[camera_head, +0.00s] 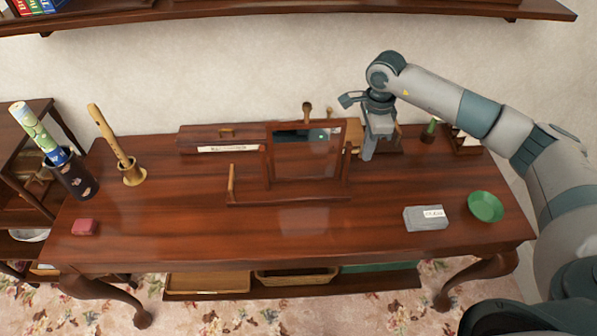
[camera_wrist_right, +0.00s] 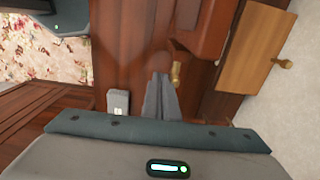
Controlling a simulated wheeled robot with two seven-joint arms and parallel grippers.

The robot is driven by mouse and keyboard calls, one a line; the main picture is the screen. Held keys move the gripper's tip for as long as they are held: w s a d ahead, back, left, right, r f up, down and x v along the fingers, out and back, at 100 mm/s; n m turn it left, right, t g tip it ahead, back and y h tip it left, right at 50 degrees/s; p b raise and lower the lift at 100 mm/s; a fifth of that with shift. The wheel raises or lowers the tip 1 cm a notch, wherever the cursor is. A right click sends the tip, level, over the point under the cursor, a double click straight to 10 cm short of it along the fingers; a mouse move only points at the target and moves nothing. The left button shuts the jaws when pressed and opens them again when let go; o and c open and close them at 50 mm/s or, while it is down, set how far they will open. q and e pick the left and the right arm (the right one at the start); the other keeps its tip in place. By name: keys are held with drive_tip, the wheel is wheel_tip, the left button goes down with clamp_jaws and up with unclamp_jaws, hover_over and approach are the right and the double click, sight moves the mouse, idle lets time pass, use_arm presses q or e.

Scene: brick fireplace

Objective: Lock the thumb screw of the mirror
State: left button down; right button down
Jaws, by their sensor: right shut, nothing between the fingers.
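The mirror (camera_head: 305,160) stands in a dark wooden frame at the back middle of the table, its glass tilted between two posts. In the right wrist view, a small brass knob (camera_wrist_right: 176,73), which looks like the thumb screw, sits beside the reddish wooden stand (camera_wrist_right: 203,28). My right gripper (camera_head: 367,157) points down just right of the mirror. In the right wrist view its fingers (camera_wrist_right: 160,78) are shut and empty, with the tips just left of the brass knob. I cannot tell whether they touch it. My left gripper is not in view.
A wooden box with a knob (camera_wrist_right: 252,50) stands close by at the back. A grey box (camera_head: 426,218) and green bowl (camera_head: 486,206) are at the right. A red block (camera_head: 85,227) and brass holder (camera_head: 133,174) are at the left. The front middle is clear.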

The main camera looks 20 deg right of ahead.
drive_tip(key=shift+w+d+b, duration=0.2)
drive_tip(key=shift+w+b, duration=0.35)
drive_tip(key=shift+w, duration=0.25)
drive_tip(key=shift+w+d+b, duration=0.15)
drive_tip(key=shift+w+b, duration=0.4)
drive_tip(key=shift+w, duration=0.25)
drive_tip(key=shift+r, duration=0.25)
drive_tip(key=shift+s+a+r+p, duration=0.1)
drive_tip(key=shift+s+r+p, duration=0.05)
drive_tip(key=shift+r+p, duration=0.35)
drive_tip(key=shift+s+r+p, duration=0.15)
drive_tip(key=shift+r+p, duration=0.1)
drive_tip(key=shift+r, duration=0.35)
drive_tip(key=shift+w, duration=0.2)
